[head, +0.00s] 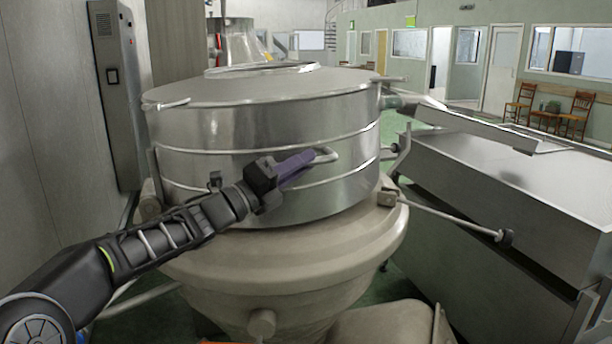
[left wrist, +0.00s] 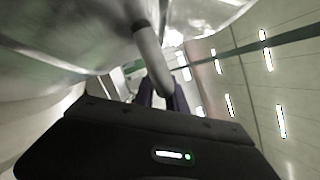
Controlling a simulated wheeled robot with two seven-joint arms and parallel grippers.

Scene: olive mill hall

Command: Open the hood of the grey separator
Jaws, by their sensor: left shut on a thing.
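The grey separator (head: 222,262) stands in front of me, with a wide rounded base. Its round metal hood (head: 225,130) sits level on the base, with no clear gap between them. A curved bar handle (head: 328,154) sticks out from the front of the hood. My left gripper (head: 312,157) is at this handle, with its purple fingers shut on it. In the left wrist view the handle (left wrist: 150,55) runs down from the hood (left wrist: 60,40) to between the fingers; the contact itself is partly hidden. My right gripper is not in view.
A steel cabinet-like unit (head: 520,190) stands close on the right. A thin rod with a dark knob (head: 505,238) sticks out from the separator's right side. A grey electrical cabinet (head: 112,90) and a wall close off the left. Chairs (head: 575,110) stand far back.

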